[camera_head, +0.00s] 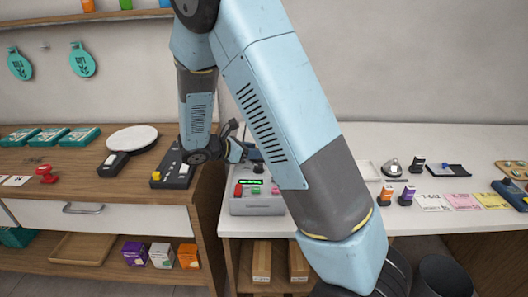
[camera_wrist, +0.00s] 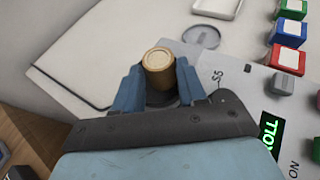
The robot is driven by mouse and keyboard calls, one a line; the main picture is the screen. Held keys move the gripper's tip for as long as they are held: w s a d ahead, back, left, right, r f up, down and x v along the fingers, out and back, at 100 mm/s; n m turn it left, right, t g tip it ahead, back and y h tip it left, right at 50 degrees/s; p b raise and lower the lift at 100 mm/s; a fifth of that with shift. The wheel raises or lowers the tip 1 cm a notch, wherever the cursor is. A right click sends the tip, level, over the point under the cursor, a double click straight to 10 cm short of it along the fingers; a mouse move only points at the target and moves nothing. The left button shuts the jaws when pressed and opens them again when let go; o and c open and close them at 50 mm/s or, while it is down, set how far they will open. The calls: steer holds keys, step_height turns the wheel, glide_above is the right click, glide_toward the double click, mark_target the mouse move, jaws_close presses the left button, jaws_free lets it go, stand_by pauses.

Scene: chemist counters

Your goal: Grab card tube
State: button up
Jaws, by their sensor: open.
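The card tube (camera_wrist: 158,68) is a short brown cylinder with a pale round end facing the wrist camera. It lies between the two blue fingers of my gripper (camera_wrist: 158,80), which is open around it. Narrow gaps seem to show beside the tube, but I cannot tell whether a finger touches it. Its lower part is hidden by the gripper. In the head view my gripper (camera_head: 243,151) is just above the back of the grey machine, and I cannot make out the tube there.
The grey machine (camera_head: 258,205) has coloured buttons and a green display. A wooden counter (camera_head: 120,188) with a black device (camera_head: 172,170) stands to the left. The white counter (camera_head: 420,148) holds small bottles, a tray and coloured cards at right.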

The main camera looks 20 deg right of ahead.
steer(key=shift+d+f, duration=0.1)
steer(key=shift+d, duration=0.25)
steer(key=shift+c, duration=0.5)
steer(key=shift+w, duration=0.1)
steer(key=c, duration=0.6)
